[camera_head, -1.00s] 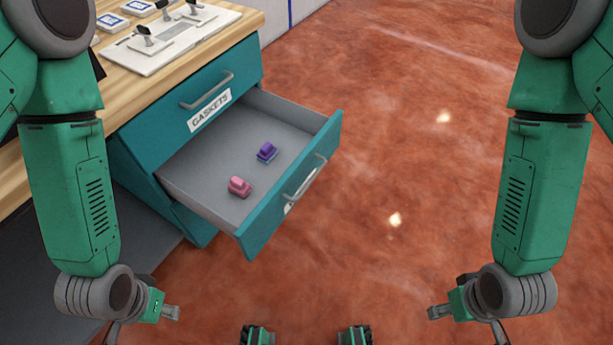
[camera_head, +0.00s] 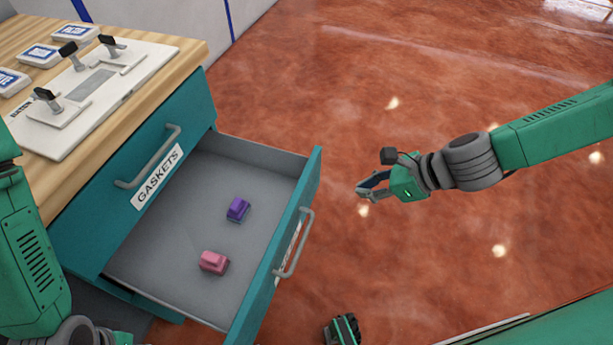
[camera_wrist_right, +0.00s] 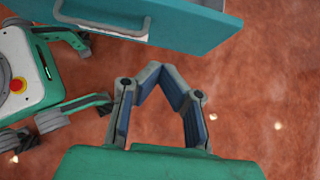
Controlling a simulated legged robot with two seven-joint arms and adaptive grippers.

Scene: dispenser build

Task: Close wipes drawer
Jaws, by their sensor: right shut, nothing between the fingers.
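The open lower drawer (camera_head: 165,240) sticks out of the teal cabinet and holds a purple item (camera_head: 238,209) and a pink item (camera_head: 213,262). Its teal front (camera_head: 270,285) has a grey handle (camera_head: 297,245) and a white label seen edge-on, whose text I cannot read. My right gripper (camera_head: 364,190) is shut and empty, over the floor to the right of the drawer front and apart from it. In the right wrist view the gripper (camera_wrist_right: 152,68) shows its fingertips together, below the drawer front (camera_wrist_right: 190,28) and handle (camera_wrist_right: 100,25).
The upper drawer, labelled GASKETS (camera_head: 158,178), is shut. A wooden countertop (camera_head: 185,52) above it carries a white fixture board (camera_head: 140,62) with black-knobbed clamps and several white-and-blue packs (camera_head: 40,56). The red floor right of the drawer is clear.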

